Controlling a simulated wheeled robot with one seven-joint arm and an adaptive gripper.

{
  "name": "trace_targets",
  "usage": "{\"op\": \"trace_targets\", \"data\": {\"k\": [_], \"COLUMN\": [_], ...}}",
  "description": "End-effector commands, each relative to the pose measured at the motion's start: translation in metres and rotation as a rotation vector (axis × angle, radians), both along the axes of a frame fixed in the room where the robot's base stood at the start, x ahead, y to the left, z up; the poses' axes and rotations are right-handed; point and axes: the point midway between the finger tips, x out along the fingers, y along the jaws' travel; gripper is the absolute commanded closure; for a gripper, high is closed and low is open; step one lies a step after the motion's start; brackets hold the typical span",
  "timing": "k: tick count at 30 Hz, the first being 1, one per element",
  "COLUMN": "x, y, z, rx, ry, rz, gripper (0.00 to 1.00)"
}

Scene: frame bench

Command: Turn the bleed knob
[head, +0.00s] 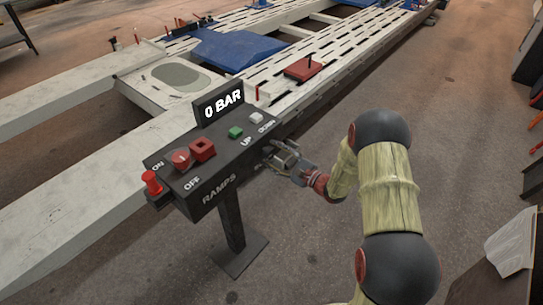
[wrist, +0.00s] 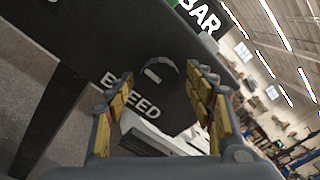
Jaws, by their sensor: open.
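The bleed knob (wrist: 158,72) is a dark round knob with a short pale mark, on the dark end face of the control box, above the word BLEED. In the wrist view my gripper (wrist: 161,80) is open, with one yellow-padded finger on each side of the knob. I cannot tell whether the fingers touch it. In the head view my gripper (head: 281,156) is at the right end of the control box (head: 205,178), and the knob is hidden there. The display (head: 222,104) reads 0 BAR.
The box top carries a red knob (head: 181,159), a red square switch (head: 202,149), a green button (head: 235,132) and a white button (head: 256,118). A red knob (head: 152,182) sticks out at its left end. The frame bench (head: 290,75) stands behind; open floor lies in front.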

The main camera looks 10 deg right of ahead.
Motion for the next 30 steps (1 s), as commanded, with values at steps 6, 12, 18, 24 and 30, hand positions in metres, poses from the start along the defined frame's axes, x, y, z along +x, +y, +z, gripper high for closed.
{"op": "trace_targets", "data": {"k": [6, 12, 18, 24, 30], "x": [0.0065, 0.0064, 0.0063, 0.0063, 0.0062], "y": [0.0056, 0.0054, 0.0054, 0.0054, 0.0054], "z": [-0.0001, 0.0001, 0.0001, 0.0000, -0.0001], "rx": [0.000, 0.000, 0.000, 0.000, 0.000], "ry": [0.001, 0.001, 0.001, 0.001, 0.001], "rz": [0.001, 0.001, 0.001, 0.001, 0.001], "gripper": [0.46, 0.47, 0.58, 0.70, 0.81]}}
